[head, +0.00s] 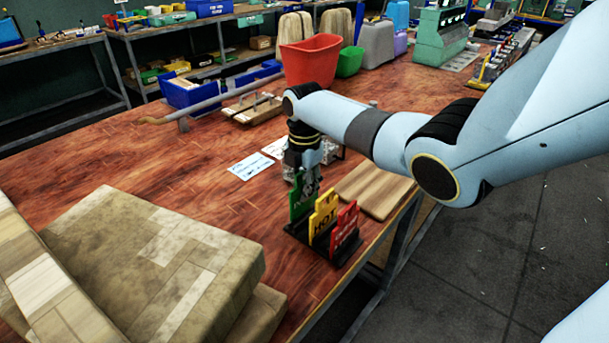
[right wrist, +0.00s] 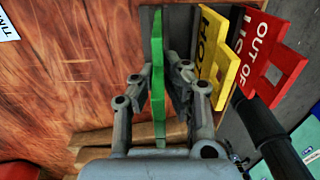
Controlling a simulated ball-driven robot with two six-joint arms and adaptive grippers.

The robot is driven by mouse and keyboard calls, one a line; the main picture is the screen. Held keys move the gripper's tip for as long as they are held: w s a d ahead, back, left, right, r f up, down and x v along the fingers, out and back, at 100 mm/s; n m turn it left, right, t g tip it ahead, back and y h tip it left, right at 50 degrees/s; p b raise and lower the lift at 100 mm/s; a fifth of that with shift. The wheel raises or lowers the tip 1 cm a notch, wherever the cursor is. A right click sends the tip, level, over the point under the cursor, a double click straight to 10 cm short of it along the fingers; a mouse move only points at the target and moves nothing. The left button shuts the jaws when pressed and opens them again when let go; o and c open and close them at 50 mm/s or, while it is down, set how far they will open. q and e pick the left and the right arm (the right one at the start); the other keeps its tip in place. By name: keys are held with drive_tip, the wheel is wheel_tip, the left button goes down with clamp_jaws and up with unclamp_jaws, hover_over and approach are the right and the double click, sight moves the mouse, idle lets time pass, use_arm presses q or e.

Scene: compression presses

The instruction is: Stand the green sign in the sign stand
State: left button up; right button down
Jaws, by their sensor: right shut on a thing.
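The green sign (head: 299,205) is upright at the left end of the black sign stand (head: 339,258). It is roughly parallel to the yellow HOT sign (head: 324,218) and the red sign (head: 346,232), which stand in the same stand. My right gripper (head: 308,180) comes down from above and is shut on the green sign. In the right wrist view, the green sign (right wrist: 158,80) shows edge-on between the two fingers. I cannot tell whether its lower edge is seated in a slot. My left gripper is not in view.
A wooden board (head: 375,188) lies right behind the stand. Cardboard boxes (head: 170,270) fill the table's near left. Paper cards (head: 250,166) and a red bin (head: 312,60) are farther back. The table's right edge is close to the stand. The wooden top left of the stand is clear.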

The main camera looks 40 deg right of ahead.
sight(305, 211)
drive_tip(key=shift+f+b, duration=1.5)
drive_tip(key=shift+f, duration=0.5)
drive_tip(key=c, duration=1.4)
unclamp_jaws()
drive_tip(key=shift+r, duration=0.1)
drive_tip(key=shift+o, duration=0.2)
wheel_tip(305, 211, up, 12)
